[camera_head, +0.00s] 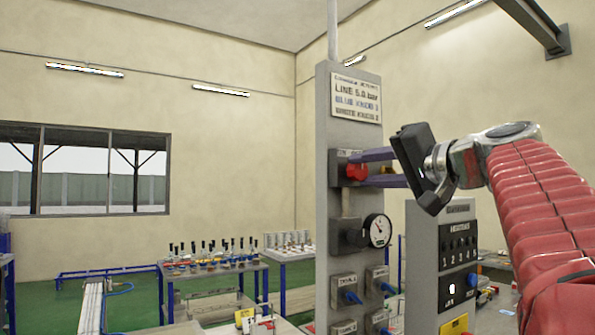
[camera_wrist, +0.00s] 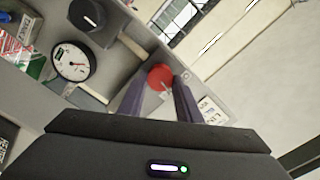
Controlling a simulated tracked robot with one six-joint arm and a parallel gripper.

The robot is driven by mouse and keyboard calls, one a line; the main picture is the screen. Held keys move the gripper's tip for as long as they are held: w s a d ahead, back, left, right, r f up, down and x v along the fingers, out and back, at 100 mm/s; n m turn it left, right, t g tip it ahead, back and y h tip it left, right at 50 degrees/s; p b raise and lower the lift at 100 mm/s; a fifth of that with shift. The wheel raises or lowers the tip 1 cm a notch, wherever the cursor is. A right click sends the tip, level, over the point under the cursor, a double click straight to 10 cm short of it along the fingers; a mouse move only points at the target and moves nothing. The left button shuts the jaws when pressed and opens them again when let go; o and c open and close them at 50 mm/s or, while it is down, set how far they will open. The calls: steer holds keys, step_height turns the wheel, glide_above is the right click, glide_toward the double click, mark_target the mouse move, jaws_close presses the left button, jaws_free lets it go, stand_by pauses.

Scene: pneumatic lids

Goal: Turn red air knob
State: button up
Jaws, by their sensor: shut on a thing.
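The red air knob (camera_head: 356,171) sits on a grey box near the top of the grey upright panel (camera_head: 338,228) in the head view. My gripper (camera_head: 364,168) reaches in from the right, with one purple finger above and one below the knob. In the wrist view the red knob (camera_wrist: 160,77) shows between the tips of the two purple fingers (camera_wrist: 160,92). The fingers are shut on the knob. The knob's far side is hidden.
Below the knob is a round gauge (camera_head: 378,230). Lower are several blue-handled valves (camera_head: 351,297). A dark numbered box (camera_head: 459,252) stands to the right. A table with several bottle-like items (camera_head: 212,262) stands at the back left.

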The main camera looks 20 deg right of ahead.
steer(key=m, duration=0.3)
steer(key=shift+d+f+m, duration=0.1)
steer(key=shift+f+m, duration=0.05)
steer(key=shift+m, duration=0.25)
steer(key=shift+f+m, duration=0.1)
steer(key=shift+m, duration=1.5)
steer(key=shift+f, duration=0.1)
steer(key=o, duration=1)
steer(key=shift+o, duration=0.2)
steer(key=s+d, duration=0.2)
steer(key=s, duration=1.1)
steer(key=shift+s, duration=0.3)
steer(key=shift+a, duration=0.1)
